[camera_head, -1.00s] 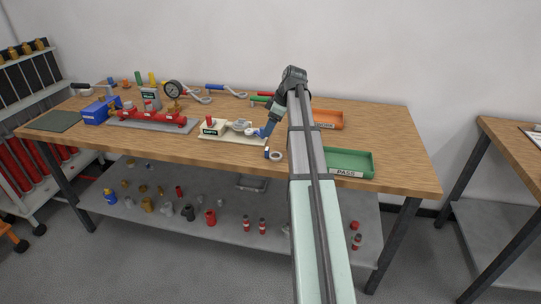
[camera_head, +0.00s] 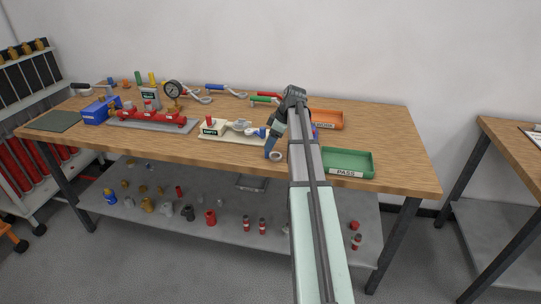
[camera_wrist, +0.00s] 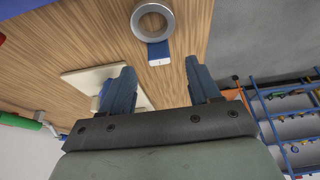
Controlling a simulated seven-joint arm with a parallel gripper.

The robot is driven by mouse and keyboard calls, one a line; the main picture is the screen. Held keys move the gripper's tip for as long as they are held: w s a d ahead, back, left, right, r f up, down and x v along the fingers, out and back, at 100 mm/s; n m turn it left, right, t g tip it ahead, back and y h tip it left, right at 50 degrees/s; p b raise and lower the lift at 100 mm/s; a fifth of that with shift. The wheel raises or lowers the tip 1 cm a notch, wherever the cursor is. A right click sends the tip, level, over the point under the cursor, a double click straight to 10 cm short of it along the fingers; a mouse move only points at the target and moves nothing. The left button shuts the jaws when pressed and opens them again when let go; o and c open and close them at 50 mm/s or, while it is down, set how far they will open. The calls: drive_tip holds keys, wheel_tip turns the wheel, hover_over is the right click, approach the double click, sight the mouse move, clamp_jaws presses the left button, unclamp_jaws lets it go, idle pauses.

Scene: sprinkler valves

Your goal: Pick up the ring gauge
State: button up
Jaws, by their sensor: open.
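The ring gauge (camera_head: 277,160) is a grey metal ring with a short blue, pale-ended tab, lying near the table's front edge. In the wrist view the grey ring (camera_wrist: 138,21) is at the top centre, with its tab (camera_wrist: 158,50) pointing toward my fingers. My gripper (camera_head: 269,153) is open and points down beside the ring in the head view, hiding the tab there. In the wrist view my gripper (camera_wrist: 163,75) has two blue fingers spread wide with nothing between them. The ring lies beyond the fingertips, apart from them.
A cream test fixture (camera_head: 225,137) with a red knob stands just left of my gripper. A green PASS tray (camera_head: 350,172) and an orange tray (camera_head: 328,127) stand to the right. A red manifold (camera_head: 155,119) and blue box (camera_head: 97,112) are farther left.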

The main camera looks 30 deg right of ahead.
sight(267, 154)
drive_tip(key=shift+x, duration=2.55)
drive_tip(key=shift+d, duration=0.1)
drive_tip(key=c, duration=1.1)
